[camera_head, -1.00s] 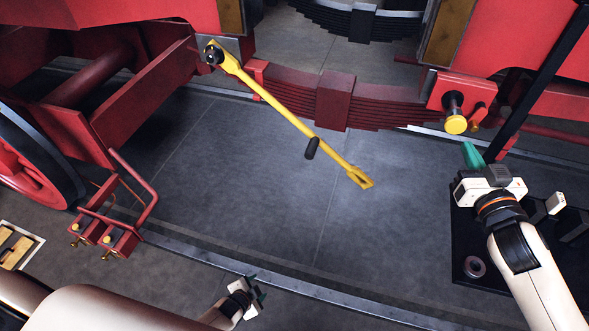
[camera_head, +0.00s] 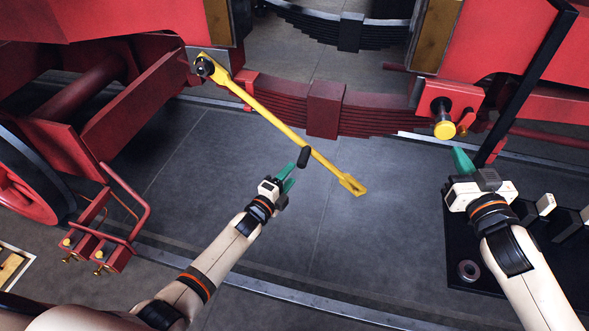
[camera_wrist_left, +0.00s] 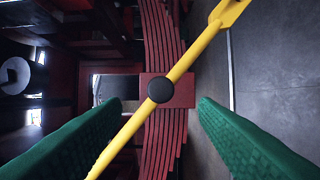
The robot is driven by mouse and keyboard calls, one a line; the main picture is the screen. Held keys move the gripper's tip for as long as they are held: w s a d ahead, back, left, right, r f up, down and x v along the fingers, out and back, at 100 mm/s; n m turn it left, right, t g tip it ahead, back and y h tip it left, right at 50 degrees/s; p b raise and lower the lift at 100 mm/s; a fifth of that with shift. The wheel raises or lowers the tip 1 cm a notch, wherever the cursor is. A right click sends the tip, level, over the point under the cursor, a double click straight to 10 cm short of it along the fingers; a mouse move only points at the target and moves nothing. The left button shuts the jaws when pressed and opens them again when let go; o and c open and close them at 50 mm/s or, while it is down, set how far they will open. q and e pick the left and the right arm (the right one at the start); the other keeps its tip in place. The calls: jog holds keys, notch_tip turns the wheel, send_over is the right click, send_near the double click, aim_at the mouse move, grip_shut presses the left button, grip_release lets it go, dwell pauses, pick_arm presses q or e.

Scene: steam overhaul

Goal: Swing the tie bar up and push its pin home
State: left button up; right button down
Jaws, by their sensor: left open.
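The yellow tie bar (camera_head: 272,118) hangs slanting from a pivot (camera_head: 205,67) at upper left down to a slotted free end (camera_head: 353,186). A black handle (camera_head: 304,156) sticks out from its lower half. My left gripper (camera_head: 289,172) is open just beside the handle. In the left wrist view the round handle end (camera_wrist_left: 161,89) lies between the two green fingers, apart from both. The yellow-headed pin (camera_head: 444,129) sits in a red bracket at the right, sticking out. My right gripper (camera_head: 465,162) is below the pin; whether its fingers are apart is hidden.
A dark red leaf spring (camera_head: 374,115) lies behind the bar. A black stand (camera_head: 467,262) with blocks is under my right arm. A red step frame (camera_head: 125,215) and a wheel (camera_head: 28,180) are at left. The floor between is clear.

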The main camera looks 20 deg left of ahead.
aim_at(299, 166)
pick_arm(q)
jog(key=shift+x, duration=4.3)
grip_shut()
